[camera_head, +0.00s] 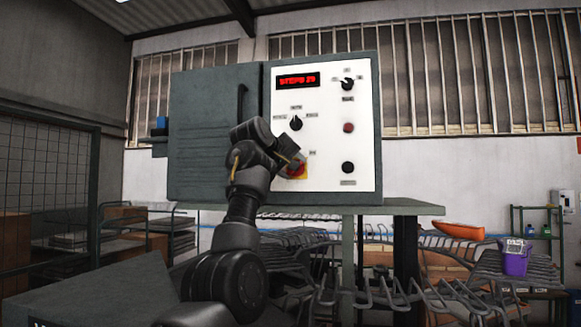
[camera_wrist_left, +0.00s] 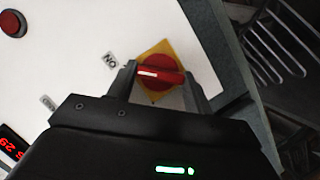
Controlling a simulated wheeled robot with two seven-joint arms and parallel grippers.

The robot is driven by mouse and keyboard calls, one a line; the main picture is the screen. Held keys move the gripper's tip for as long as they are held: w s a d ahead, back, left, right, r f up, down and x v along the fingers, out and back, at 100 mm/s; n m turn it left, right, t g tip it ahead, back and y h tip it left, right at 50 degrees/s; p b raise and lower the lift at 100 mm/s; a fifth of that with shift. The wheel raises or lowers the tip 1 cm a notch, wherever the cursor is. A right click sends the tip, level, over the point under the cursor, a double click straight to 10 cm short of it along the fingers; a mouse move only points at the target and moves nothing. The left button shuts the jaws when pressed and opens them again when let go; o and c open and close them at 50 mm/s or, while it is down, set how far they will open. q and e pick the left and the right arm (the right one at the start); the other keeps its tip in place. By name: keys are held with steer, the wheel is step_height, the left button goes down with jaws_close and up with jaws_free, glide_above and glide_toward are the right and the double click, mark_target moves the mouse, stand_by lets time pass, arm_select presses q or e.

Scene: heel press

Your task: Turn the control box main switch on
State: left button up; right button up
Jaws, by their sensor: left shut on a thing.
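The control box (camera_head: 215,140) stands on a table with its white panel (camera_head: 330,105) facing me. The main switch is a red rotary knob (camera_wrist_left: 162,82) on a yellow plate (camera_wrist_left: 152,49), low on the panel; it also shows in the head view (camera_head: 297,172), partly hidden by my gripper. The knob's bar lies roughly crosswise in the left wrist view, with a white mark on its left part. An "ON" label (camera_wrist_left: 110,60) is printed beside the plate. My left gripper (camera_wrist_left: 160,78) is shut on the red knob, one finger on each end. My right gripper is not in view.
The panel also carries a lit red display (camera_head: 297,81), a black selector (camera_head: 296,123), another black selector (camera_head: 347,84), a red button (camera_head: 348,128) and a black round knob (camera_head: 348,168). A door handle (camera_head: 241,105) stands out left of the panel. A wire rack (camera_head: 400,295) is below right.

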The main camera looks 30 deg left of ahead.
arm_select(q)
steer(key=o, duration=1)
steer(key=shift+f, duration=0.1)
steer(key=b+v, duration=0.6)
steer(key=v, duration=0.4)
steer(key=shift+s+d, duration=0.1)
steer(key=shift+s, duration=0.25)
